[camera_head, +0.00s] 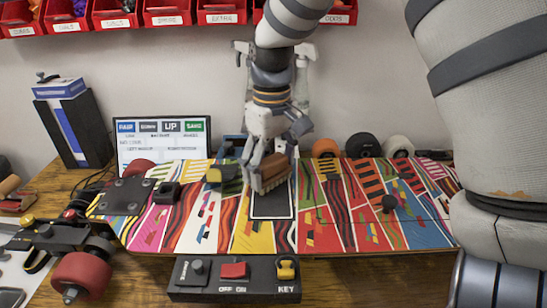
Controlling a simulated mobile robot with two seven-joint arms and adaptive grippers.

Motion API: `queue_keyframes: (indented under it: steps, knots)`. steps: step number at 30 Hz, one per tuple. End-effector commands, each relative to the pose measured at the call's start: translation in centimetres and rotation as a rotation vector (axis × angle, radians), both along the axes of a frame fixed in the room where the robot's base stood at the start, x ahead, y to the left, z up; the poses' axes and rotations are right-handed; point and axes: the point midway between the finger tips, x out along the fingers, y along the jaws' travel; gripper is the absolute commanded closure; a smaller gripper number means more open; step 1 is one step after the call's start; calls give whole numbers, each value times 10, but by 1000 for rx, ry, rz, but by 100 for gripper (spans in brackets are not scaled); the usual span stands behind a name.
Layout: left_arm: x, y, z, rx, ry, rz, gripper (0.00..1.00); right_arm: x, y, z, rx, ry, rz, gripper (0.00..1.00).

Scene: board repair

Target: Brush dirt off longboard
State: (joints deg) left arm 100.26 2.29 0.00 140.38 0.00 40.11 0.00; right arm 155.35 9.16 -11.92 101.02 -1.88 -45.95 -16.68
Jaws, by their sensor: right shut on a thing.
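The longboard (340,232) lies across the bench with a bright, multicoloured striped pattern facing up. My right gripper (268,165) is over the middle of the board, pointing down, shut on a brown brush (270,178). The brush is at the board's surface, by the upper end of a dark rectangle (272,205) with a pale edge; I cannot tell whether it touches. Small dark lumps lie on the board, one at the right (389,203) and one at the left (167,193); I cannot tell if they are dirt. My left gripper is not in view.
A control box (234,279) with switches and a key stands at the board's front edge. A truck with a red wheel (83,276) is at the left. Loose wheels (363,146) stand behind the board. A screen (162,138) and red bins (168,12) are at the back.

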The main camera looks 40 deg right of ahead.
Motion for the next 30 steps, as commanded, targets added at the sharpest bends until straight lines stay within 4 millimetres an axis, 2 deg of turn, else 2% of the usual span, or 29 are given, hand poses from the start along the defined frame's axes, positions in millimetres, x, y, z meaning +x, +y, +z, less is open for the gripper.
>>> queue_keyframes:
  steps: [10,16,17,24,30]
  knots:
    - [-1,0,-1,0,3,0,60,-26,22,-4,2,6,1,48]
    - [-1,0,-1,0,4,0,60,-33,28,-6,2,10,-1,48]
    - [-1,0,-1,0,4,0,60,-35,29,-6,2,10,-1,51]
    - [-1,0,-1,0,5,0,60,-56,46,-4,2,12,0,51]
    - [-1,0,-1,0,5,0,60,-60,50,-2,2,11,-1,51]
